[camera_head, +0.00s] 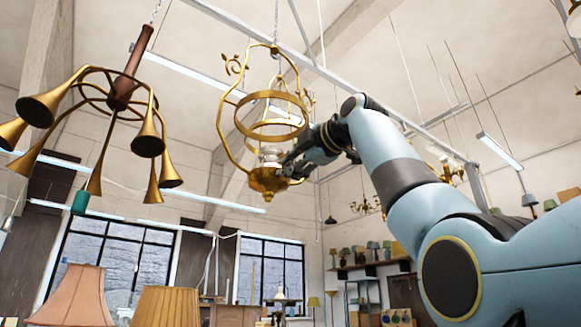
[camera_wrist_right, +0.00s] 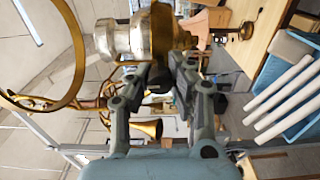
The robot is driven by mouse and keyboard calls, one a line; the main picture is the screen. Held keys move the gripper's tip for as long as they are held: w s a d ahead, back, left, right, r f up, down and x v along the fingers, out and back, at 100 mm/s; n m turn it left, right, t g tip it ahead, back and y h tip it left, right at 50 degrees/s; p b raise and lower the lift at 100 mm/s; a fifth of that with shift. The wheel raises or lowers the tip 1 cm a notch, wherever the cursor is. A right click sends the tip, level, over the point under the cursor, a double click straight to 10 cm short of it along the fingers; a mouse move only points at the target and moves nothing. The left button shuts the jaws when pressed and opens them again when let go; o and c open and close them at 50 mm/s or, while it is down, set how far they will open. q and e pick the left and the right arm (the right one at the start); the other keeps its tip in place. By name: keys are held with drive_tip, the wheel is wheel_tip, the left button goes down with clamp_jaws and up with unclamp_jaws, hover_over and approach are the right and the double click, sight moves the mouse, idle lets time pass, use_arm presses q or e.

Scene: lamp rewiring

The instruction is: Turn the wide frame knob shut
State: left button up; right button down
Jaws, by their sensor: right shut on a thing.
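The wide brass lamp frame (camera_head: 265,137) hangs from a chain near the middle of the head view. It has curved side bars, rings and a rounded brass base (camera_head: 268,182) with a pale silvery part above it. My right gripper (camera_head: 292,166) reaches the base from the right. In the right wrist view, the brass base (camera_wrist_right: 163,32) lies sideways at the top, and the gripper's fingers (camera_wrist_right: 163,76) are closed against its near side. The frame's knob is hidden between the fingertips; its turn position cannot be told. My left gripper is out of view.
A brass horn chandelier (camera_head: 122,92) hangs at the left. Lampshades (camera_head: 166,306) stand below it. In the right wrist view, a wooden table (camera_wrist_right: 250,40) and a blue tray with white tubes (camera_wrist_right: 277,105) are at the right. Space around the frame's left side looks open.

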drive_tip(key=shift+f, duration=0.1)
idle(0.3)
drive_tip(key=c, duration=1.1)
unclamp_jaws()
drive_tip(key=shift+d, duration=0.1)
drive_tip(key=v, duration=1.1)
drive_tip(key=shift+s+d, duration=0.2)
drive_tip(key=shift+s, duration=0.15)
